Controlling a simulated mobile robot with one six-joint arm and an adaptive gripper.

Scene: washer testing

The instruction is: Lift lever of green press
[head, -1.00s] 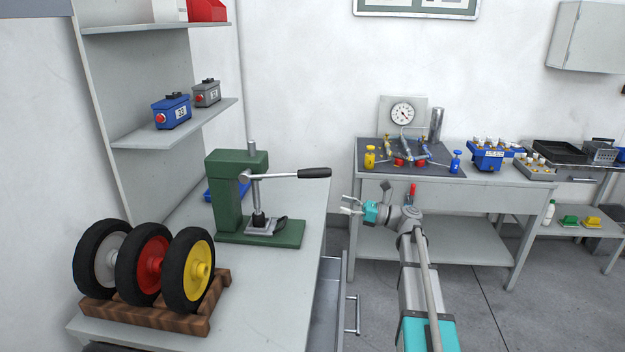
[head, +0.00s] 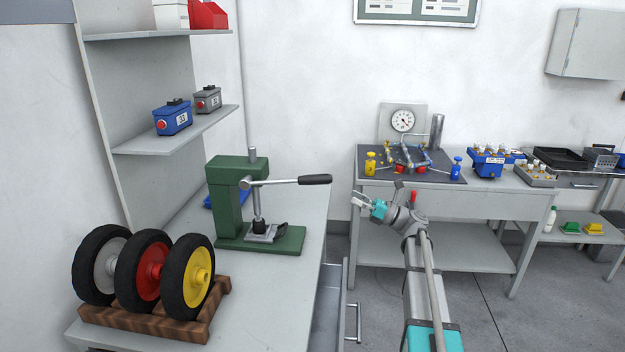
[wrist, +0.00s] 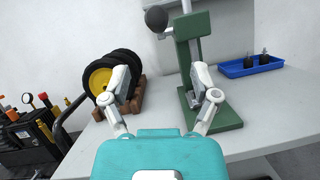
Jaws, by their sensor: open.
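The green press (head: 228,201) stands on the grey bench at the left in the head view. Its lever (head: 290,182) sticks out to the right, roughly level, with a black grip (head: 315,180) at its end. In the wrist view the press (wrist: 201,70) is ahead, and the round black end of the lever (wrist: 156,19) is near the top, above and between the fingers. My gripper (head: 359,200) is open and empty, to the right of the lever grip and slightly lower in the head view. Its two fingers also show spread in the wrist view (wrist: 159,98).
Three wheels (head: 150,268) sit on a wooden rack at the front left of the bench. A blue tray (wrist: 251,66) lies behind the press. An open drawer (head: 330,310) juts from the bench's right side. A second table (head: 440,197) stands at the back right.

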